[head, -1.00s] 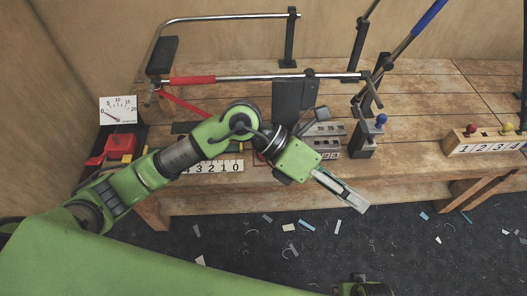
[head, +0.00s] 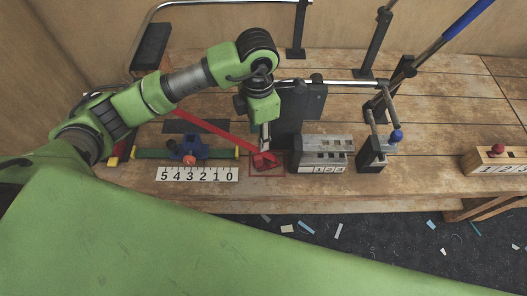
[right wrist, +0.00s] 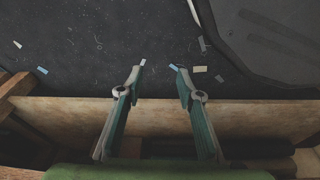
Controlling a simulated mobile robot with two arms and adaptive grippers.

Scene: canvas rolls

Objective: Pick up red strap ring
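A red strap (head: 218,131) runs slantwise across the bench from the upper left. At its lower end a red ring piece (head: 265,161) sits within a red outlined square on the bench top. My left gripper (head: 265,146) points down right at the red ring piece, its fingertips over or touching it; which one I cannot tell. The fingers are seen edge on, so their gap is hidden. My right gripper (right wrist: 159,73) is open and empty in the right wrist view, with dark floor beyond its fingertips.
A grey metal block (head: 322,151) with number tiles stands just right of the ring. A dark upright plate (head: 303,110) is behind. A number strip (head: 197,174) and a blue clamp (head: 188,147) lie left. A post with a blue knob (head: 396,136) stands right.

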